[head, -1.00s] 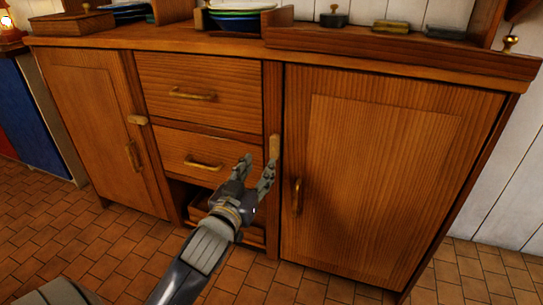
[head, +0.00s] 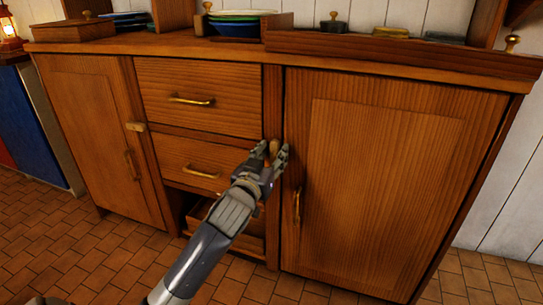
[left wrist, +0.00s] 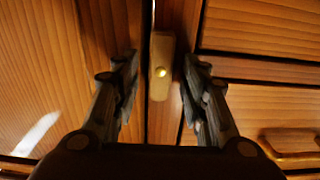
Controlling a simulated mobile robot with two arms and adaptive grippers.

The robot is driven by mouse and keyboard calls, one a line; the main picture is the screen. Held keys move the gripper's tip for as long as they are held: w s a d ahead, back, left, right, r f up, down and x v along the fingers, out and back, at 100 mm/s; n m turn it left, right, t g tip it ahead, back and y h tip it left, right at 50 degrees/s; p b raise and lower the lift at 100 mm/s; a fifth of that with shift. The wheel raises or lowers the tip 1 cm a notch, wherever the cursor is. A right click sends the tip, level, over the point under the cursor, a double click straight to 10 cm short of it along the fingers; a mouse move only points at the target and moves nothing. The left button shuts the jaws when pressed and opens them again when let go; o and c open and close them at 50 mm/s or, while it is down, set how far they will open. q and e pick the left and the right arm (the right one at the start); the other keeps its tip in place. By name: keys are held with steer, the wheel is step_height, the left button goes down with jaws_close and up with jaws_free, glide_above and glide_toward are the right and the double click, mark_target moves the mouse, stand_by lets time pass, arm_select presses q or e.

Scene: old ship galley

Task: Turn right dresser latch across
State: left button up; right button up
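The right dresser latch (head: 274,147) is a small pale wooden block on the post between the drawers and the right door (head: 385,180). In the left wrist view the latch (left wrist: 161,66) stands upright along the post, with a brass pin in its middle. My left gripper (head: 271,152) is open, its fingers on either side of the latch. In the left wrist view the left gripper (left wrist: 158,85) shows gaps between both fingers and the latch. The fingers hide part of the latch in the head view. My right gripper is out of view.
The left latch (head: 135,126) lies crosswise by the left door (head: 95,140). Drawers with brass handles (head: 191,101) fill the middle. The right door's handle (head: 297,205) is just right of my gripper. Bowls (head: 236,24) and boxes stand on the dresser top. Tiled floor lies in front.

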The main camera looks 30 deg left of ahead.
arm_select(q)
jaws_close()
